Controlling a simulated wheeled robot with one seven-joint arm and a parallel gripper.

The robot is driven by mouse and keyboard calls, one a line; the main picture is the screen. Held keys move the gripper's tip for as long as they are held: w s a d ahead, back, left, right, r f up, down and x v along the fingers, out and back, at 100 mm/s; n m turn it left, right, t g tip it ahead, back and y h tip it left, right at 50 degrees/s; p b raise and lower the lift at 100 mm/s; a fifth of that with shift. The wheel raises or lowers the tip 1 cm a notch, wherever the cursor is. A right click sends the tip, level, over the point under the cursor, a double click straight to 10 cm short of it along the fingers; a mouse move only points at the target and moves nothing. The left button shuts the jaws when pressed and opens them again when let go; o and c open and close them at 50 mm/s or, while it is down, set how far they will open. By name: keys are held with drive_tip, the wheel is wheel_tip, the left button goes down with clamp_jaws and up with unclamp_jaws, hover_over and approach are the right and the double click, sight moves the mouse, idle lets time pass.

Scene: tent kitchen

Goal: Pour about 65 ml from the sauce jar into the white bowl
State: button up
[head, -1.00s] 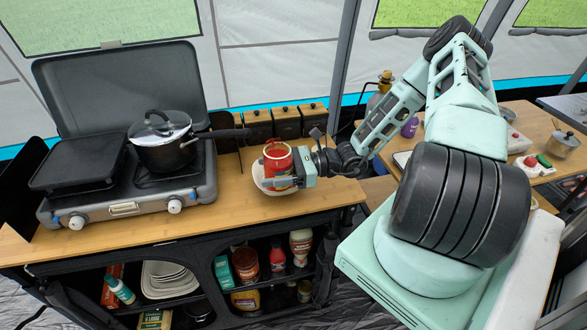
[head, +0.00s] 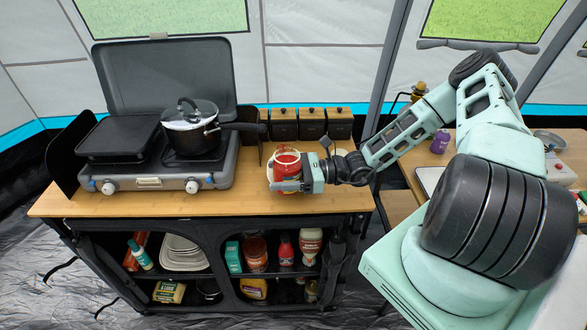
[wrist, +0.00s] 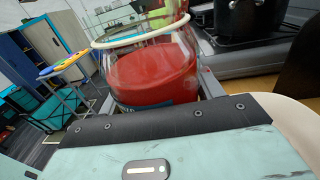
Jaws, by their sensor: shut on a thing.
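The sauce jar (head: 288,166) is clear glass with red sauce inside. My gripper (head: 290,186) is shut on it and holds it over the worktop in front of the wooden-lidded canisters. In the wrist view the jar (wrist: 150,75) fills the middle, with a pale ring around its upper part and a slanting sauce surface. Red also shows beyond the ring; I cannot tell whether sauce is flowing out.
A camp stove (head: 150,168) with a lidded black pot (head: 191,130) stands to the left, the pot's handle reaching towards the jar. Wooden-lidded canisters (head: 311,124) line the back. The worktop's front strip (head: 200,204) is clear. Bottles and dishes fill the shelves below.

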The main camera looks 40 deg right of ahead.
sight(282, 163)
drive_tip(key=shift+r+m, duration=0.1)
drive_tip(key=shift+m, duration=0.2)
drive_tip(key=m, duration=0.1)
drive_tip(key=m+b, duration=0.1)
drive_tip(key=w+d+m+b, duration=0.1)
drive_tip(key=m, duration=0.1)
drive_tip(key=shift+r+t+y, duration=0.3)
drive_tip(key=shift+t+y, duration=0.1)
drive_tip(key=m, duration=0.1)
drive_tip(key=w+m+t+b, duration=0.1)
drive_tip(key=m, duration=0.1)
drive_tip(key=shift+d+r, duration=0.4)
drive_tip(key=shift+s+r+m, duration=0.1)
drive_tip(key=shift+r+m, duration=0.5)
drive_tip(key=shift+m, duration=0.3)
drive_tip(key=shift+f+m+t+b, duration=0.1)
drive_tip(key=shift+m+t+b, duration=0.2)
drive_tip(key=shift+m+t, duration=0.15)
drive_tip(key=shift+s+a+f+m+t+b, duration=0.15)
drive_tip(key=shift+m+t+b, duration=0.3)
drive_tip(key=shift+m, duration=0.8)
